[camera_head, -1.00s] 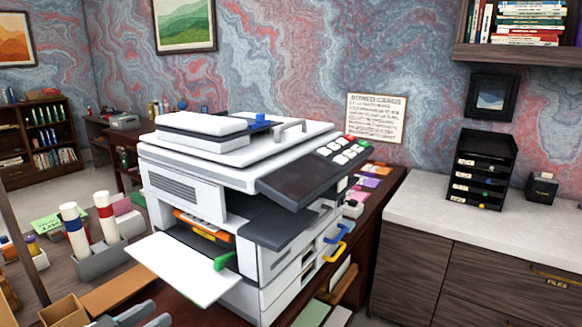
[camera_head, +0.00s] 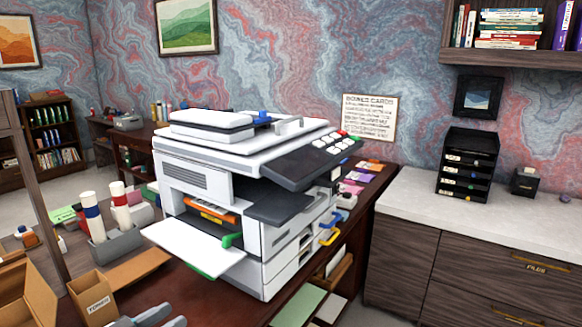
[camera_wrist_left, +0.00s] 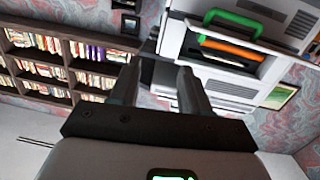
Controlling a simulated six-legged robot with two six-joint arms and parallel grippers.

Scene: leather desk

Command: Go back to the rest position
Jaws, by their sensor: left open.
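My left gripper (camera_head: 150,316) shows at the bottom edge of the head view, low in front of the printer. Its two grey fingers are apart with nothing between them. In the left wrist view the same gripper (camera_wrist_left: 155,80) is open and empty, and that picture is tilted nearly upside down. The white printer (camera_head: 205,185) stands on the desk, with its white front tray (camera_head: 190,245) out and a green handle (camera_head: 232,240) at the tray. The gripper is apart from the printer. My right gripper does not show in either view.
A cardboard box marked toner (camera_head: 95,300) stands left of my gripper. A grey holder (camera_head: 118,245) with white cylinders is behind it. A white counter (camera_head: 425,205) with a black letter tray (camera_head: 467,165) is at the right. The dark desk (camera_head: 225,300) is bare in front of the printer.

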